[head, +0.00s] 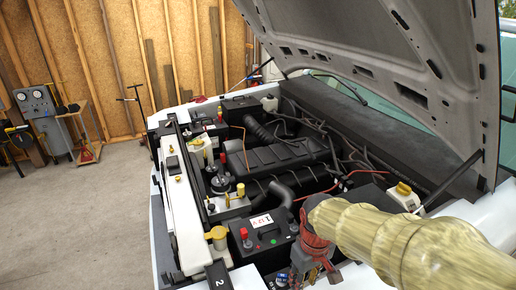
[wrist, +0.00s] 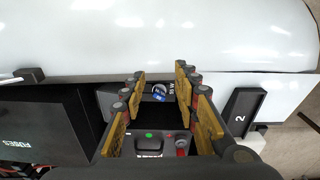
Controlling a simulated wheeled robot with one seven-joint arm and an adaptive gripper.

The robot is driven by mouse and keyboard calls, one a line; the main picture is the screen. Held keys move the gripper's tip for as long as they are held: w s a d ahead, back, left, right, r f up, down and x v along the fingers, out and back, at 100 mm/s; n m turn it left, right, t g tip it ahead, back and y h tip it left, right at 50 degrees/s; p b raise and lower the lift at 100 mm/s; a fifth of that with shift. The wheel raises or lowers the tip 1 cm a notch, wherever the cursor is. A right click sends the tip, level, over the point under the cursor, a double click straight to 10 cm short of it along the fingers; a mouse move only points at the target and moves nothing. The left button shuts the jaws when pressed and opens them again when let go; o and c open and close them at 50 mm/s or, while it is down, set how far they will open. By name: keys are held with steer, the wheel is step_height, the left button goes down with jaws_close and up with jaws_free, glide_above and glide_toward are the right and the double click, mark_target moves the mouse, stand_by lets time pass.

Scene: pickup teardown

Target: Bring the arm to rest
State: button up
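My arm reaches in from the lower right of the head view, with its patterned sleeve over the front of the engine bay. My gripper (head: 312,268) hangs at the bay's near edge, beside the black battery (head: 265,235). In the wrist view my gripper (wrist: 160,85) has its yellow-padded fingers apart, with a clear gap between them. The battery (wrist: 155,145), with a green dot and a red terminal, shows below between the fingers. A small dark part with a blue and white mark (wrist: 160,93) lies beyond the fingertips. I see nothing held.
The raised hood (head: 370,45) overhangs the bay at the upper right. A black fuse box (wrist: 40,125) is at the wrist view's left, and a black part marked 2 (wrist: 243,110) at its right. White bodywork (wrist: 180,40) lies ahead. Concrete floor (head: 75,235) is clear at left.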

steer(key=s+d+m+b, duration=0.1)
steer(key=s+b, duration=0.1)
steer(key=s+d+f+m+t+b, duration=0.1)
steer(key=s+b, duration=0.1)
steer(key=s+d+f+m+t+b, duration=0.1)
steer(key=s+b, duration=0.1)
steer(key=shift+s+d+f+m+b, duration=0.1)
steer(key=shift+s+f+m+b, duration=0.2)
steer(key=shift+b, duration=0.1)
steer(key=s+d+f+b, duration=0.1)
steer(key=b, duration=0.1)
steer(key=s+f+t+b, duration=0.1)
steer(key=s+b, duration=0.1)
steer(key=b, duration=0.1)
steer(key=s+d+f+m+t+b, duration=0.1)
steer(key=s+b, duration=0.1)
steer(key=b, duration=0.1)
steer(key=shift+d+f, duration=0.1)
steer(key=shift+d, duration=0.2)
steer(key=shift+s+d+m+t+b, duration=0.1)
steer(key=shift+d+m+t+b, duration=0.2)
steer(key=shift+t+b, duration=0.6)
steer(key=shift+d+f+g+b, duration=0.1)
steer(key=shift+f+g+b, duration=0.15)
steer(key=shift+b, duration=0.2)
steer(key=shift+r, duration=0.1)
